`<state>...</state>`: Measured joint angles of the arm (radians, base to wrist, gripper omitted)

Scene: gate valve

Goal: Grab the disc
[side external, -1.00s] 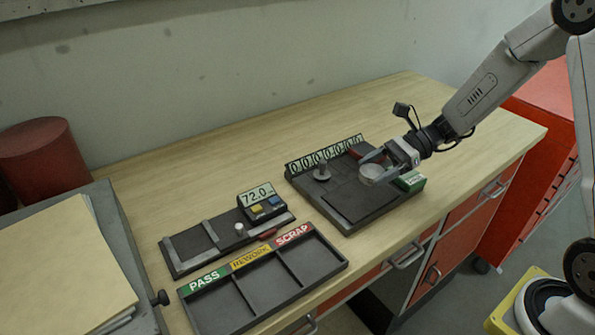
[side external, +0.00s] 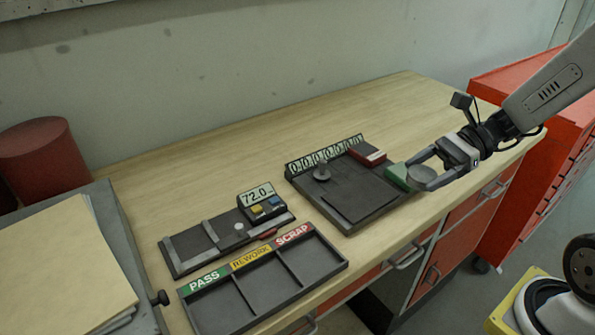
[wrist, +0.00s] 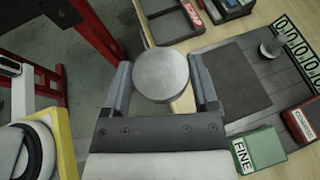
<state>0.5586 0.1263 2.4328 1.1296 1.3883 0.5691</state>
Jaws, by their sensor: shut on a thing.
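The disc (wrist: 161,76) is a round, light grey metal piece between the two fingers of my gripper (wrist: 159,84) in the wrist view. In the side view the disc (side external: 422,178) is held by my gripper (side external: 422,171) near the front right edge of the bench, just right of the green block. The gripper is shut on the disc, which appears raised above the bench edge. The fingers hide part of the disc's rim in the side view.
A dark fixture plate (side external: 350,190) with a row of zero digits, a small knob, a red block (side external: 367,153) and a green block (side external: 398,177) lies left of my gripper. A gauge reading 72.0 (side external: 257,195) and a PASS/REWORK/SCRAP tray (side external: 305,262) are further left.

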